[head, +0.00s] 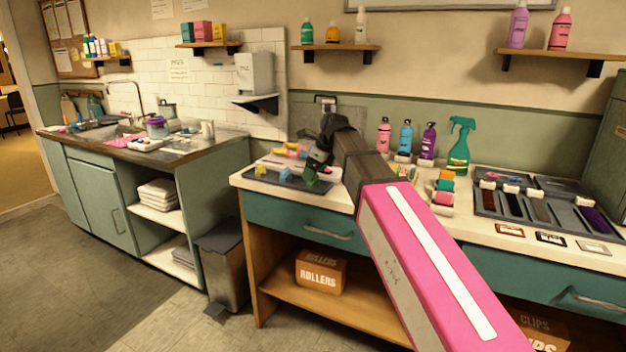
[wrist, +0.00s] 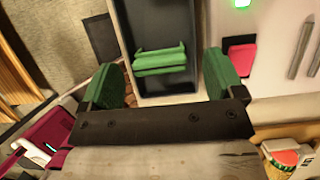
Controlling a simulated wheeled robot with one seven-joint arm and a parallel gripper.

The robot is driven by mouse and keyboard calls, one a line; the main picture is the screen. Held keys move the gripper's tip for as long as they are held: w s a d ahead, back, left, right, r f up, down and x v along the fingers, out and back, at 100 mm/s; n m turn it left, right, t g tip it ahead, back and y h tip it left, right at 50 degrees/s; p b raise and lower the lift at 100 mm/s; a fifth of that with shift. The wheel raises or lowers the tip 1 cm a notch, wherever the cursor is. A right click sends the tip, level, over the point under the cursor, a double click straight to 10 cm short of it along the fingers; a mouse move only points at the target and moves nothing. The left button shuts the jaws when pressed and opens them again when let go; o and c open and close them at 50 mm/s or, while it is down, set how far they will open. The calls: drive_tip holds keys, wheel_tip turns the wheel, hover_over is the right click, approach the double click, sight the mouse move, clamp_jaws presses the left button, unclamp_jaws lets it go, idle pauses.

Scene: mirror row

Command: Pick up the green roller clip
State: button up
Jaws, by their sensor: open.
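A green roller clip (wrist: 160,58) lies in a dark tray (wrist: 180,15), seen in the wrist view. My gripper (wrist: 162,82) is open, with one green fingertip to each side of the clip in the picture. The clip is between the fingertips in the picture and a little beyond them; I see no contact. In the head view my gripper (head: 318,166) is over the right part of the dark tray (head: 283,181) on the counter. There the fingertips and the clip are both green and hard to tell apart.
Yellow (head: 261,171) and blue (head: 287,172) pieces lie in the tray's left part. A pinkish-red piece (wrist: 241,59) lies right of the tray.

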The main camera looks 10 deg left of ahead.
drive_tip(key=shift+x, duration=0.9)
drive_tip(key=c, duration=1)
drive_tip(key=shift+r, duration=0.1)
drive_tip(key=shift+r, duration=0.8)
wheel_tip(320, 180, up, 2)
drive_tip(key=shift+r, duration=0.25)
drive_tip(key=shift+s+a+r, duration=1.15)
drive_tip(key=shift+s, duration=0.4)
drive_tip(key=shift+s+a+r, duration=1.1)
drive_tip(key=shift+s+a, duration=0.05)
drive_tip(key=shift+s, duration=0.4)
drive_tip(key=shift+s+a+r, duration=1.1)
drive_tip(key=shift+s+r, duration=0.05)
drive_tip(key=shift+s, duration=0.4)
